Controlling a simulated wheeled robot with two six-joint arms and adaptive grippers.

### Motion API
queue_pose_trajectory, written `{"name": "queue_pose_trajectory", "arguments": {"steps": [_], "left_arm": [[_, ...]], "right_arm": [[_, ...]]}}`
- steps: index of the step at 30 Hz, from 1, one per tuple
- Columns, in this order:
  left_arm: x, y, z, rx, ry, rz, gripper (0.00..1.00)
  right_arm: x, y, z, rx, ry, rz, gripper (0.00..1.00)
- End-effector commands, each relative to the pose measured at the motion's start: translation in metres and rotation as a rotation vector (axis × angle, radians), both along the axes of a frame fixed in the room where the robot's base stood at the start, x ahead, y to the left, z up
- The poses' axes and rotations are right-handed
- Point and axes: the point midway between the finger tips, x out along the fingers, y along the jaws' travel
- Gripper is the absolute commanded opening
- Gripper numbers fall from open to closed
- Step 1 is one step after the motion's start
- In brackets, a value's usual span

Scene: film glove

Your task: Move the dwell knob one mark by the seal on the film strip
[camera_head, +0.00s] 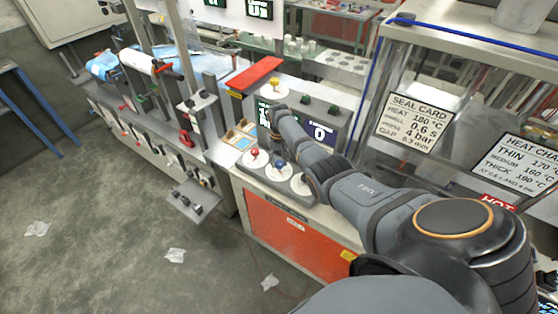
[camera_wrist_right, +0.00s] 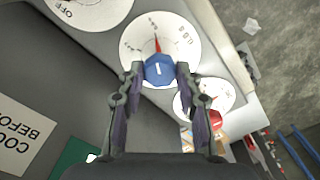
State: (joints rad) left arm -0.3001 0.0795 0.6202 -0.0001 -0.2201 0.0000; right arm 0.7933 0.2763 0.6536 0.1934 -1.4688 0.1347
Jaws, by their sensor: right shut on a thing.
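A blue knob (camera_wrist_right: 159,71) sits on a white dial (camera_wrist_right: 186,40) with a red pointer and marks around it. My right gripper (camera_wrist_right: 154,74) has a finger on each side of this knob and is shut on it. In the head view the blue knob (camera_head: 280,162) is between a red knob (camera_head: 255,152) and another white dial (camera_head: 302,183), and my right gripper (camera_head: 277,150) comes down from above. The knob names are not readable. A small blue piece (camera_head: 243,140) lies in a tray left of the panel; I cannot tell whether it is the film strip. My left gripper is not in view.
A seal card (camera_head: 415,123) lists heat 180 °C, 0.6 s and 4 bar. A second card (camera_head: 517,166) lists thin, medium and thick. A yellow knob (camera_head: 274,84) and a display (camera_head: 321,133) are close to my arm. Scraps (camera_head: 175,256) lie on the floor.

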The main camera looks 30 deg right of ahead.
Motion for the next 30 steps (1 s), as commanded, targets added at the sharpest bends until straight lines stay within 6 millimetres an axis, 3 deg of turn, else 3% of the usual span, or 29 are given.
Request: {"name": "queue_pose_trajectory", "arguments": {"steps": [6, 7, 12, 23, 26, 30], "left_arm": [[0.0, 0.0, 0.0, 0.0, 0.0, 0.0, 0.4], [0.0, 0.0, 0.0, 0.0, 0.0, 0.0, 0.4], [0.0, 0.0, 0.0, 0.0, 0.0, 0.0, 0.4], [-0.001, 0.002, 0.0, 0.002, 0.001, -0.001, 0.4], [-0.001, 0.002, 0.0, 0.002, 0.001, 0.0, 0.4], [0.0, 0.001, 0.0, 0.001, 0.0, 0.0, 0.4]], "right_arm": [[0.001, 0.0, 0.001, -0.001, -0.004, -0.001, 0.03], [0.001, 0.0, 0.001, -0.001, -0.004, -0.001, 0.36], [0.001, 0.0, 0.001, -0.001, -0.003, -0.001, 0.58], [0.001, 0.0, 0.006, -0.001, -0.002, -0.001, 0.58], [0.001, -0.001, 0.022, -0.002, -0.005, 0.0, 0.58], [0.002, -0.001, 0.058, -0.002, -0.007, -0.001, 0.58]]}}
